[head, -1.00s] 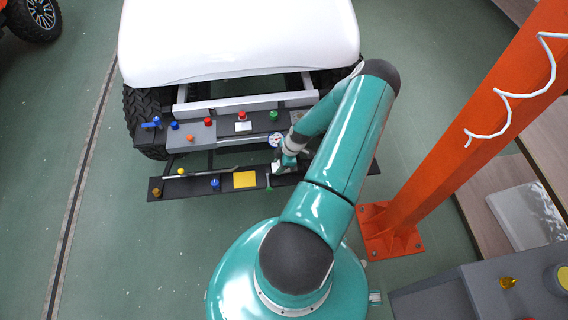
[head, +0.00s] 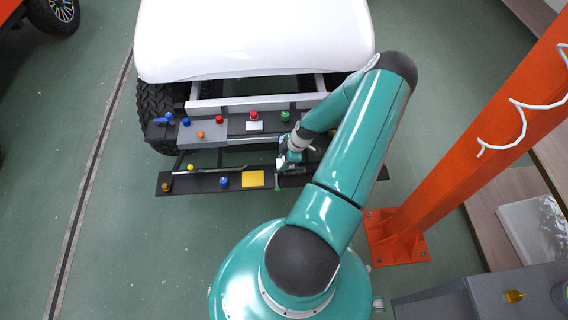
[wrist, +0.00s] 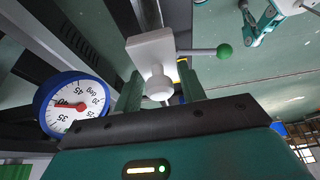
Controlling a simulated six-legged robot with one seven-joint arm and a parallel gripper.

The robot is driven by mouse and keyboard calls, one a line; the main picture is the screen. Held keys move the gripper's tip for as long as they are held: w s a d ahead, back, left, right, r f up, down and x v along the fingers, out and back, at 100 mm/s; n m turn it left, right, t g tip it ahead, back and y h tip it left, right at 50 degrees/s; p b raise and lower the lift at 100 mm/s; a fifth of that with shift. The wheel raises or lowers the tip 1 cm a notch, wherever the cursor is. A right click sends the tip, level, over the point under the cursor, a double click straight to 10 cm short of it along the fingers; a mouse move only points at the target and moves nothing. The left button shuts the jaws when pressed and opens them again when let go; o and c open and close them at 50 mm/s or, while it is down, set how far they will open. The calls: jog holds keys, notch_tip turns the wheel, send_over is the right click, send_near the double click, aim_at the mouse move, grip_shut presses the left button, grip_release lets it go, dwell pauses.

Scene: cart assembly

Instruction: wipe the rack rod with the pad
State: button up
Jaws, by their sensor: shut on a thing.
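The yellow pad (head: 253,179) lies flat on the dark front board, left of my gripper. A thin grey rod (head: 222,169) lies along the same board; I take it for the rack rod. My gripper (head: 286,164) is over the board, right of the pad. In the wrist view my gripper (wrist: 160,92) has its teal fingers either side of the round knob of a white block (wrist: 150,52), shut on it. A grey lever with a green ball end (wrist: 224,51) sticks out from the block. The fingers' contact points are partly hidden.
A blue-rimmed dial gauge (wrist: 75,105) is close to my gripper's left in the wrist view. The white cart body (head: 255,40) stands beyond. An orange post (head: 475,140) rises at right.

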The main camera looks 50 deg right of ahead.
jog(key=shift+r, duration=1.05)
jog(key=shift+r, duration=1.5)
